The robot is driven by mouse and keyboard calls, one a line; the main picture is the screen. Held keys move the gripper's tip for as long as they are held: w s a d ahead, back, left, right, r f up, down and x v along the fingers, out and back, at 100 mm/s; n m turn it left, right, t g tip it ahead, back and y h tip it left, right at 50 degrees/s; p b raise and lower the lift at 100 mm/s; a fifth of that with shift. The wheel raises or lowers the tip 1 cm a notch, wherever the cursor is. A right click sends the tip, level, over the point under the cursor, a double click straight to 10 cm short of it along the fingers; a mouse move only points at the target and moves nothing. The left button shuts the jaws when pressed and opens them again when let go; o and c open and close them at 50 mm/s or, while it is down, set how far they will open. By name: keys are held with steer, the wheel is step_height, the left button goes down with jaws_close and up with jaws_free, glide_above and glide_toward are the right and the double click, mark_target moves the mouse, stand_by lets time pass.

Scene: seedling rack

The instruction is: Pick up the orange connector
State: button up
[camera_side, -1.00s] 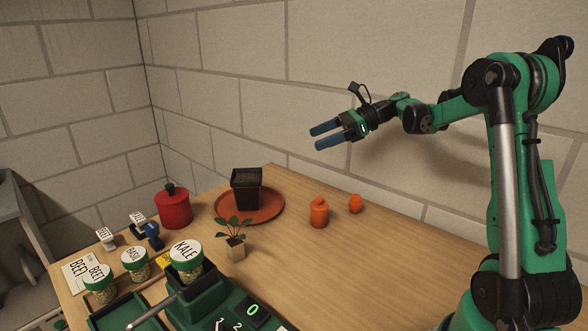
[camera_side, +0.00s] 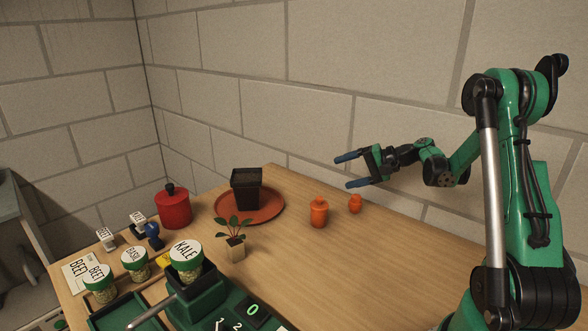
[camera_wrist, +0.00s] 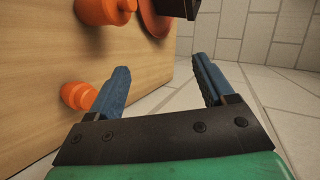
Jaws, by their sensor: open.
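Two orange things stand on the wooden table, and I cannot tell for sure which is the connector. The smaller orange piece (camera_side: 355,205) is a short rounded body with a narrower top; it also shows in the wrist view (camera_wrist: 78,95) at the left, partly behind a finger. The larger orange piece (camera_side: 319,213), a lidded jar shape, stands to its left and shows at the top left of the wrist view (camera_wrist: 100,9). My gripper (camera_side: 350,171) is open and empty above the smaller piece, its blue fingers pointing left. In the wrist view nothing is between its fingertips (camera_wrist: 159,66).
A terracotta saucer (camera_side: 275,214) holds a black pot (camera_side: 246,190). A seedling (camera_side: 236,246), a red canister (camera_side: 174,209) and several labelled jars stand further left, with a green scale (camera_side: 203,301) in front. A block wall rises behind. The table right of the orange things is clear.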

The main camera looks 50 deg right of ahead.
mark_target(359, 198)
steer(key=s+d+f+n+h, duration=0.1)
steer(key=n, duration=0.2)
steer(key=s+d+f+n+h, duration=0.1)
steer(key=s+f+n, duration=0.1)
steer(key=n, duration=0.2)
steer(key=s+d+f+n+h, duration=0.1)
steer(key=f+n+h, duration=0.1)
steer(key=n, duration=0.1)
steer(key=shift+s+f+n+t, duration=0.15)
steer(key=shift+s+n+t, duration=0.15)
steer(key=shift+n+t, duration=0.1)
steer(key=shift+s+d+f+n+h, duration=0.2)
steer(key=shift+s+f+n+h, duration=0.15)
steer(key=shift+n, duration=0.55)
steer(key=shift+w+f, duration=0.1)
steer(key=shift+f, duration=0.05)
steer(key=x, duration=0.5)
jaws_close()
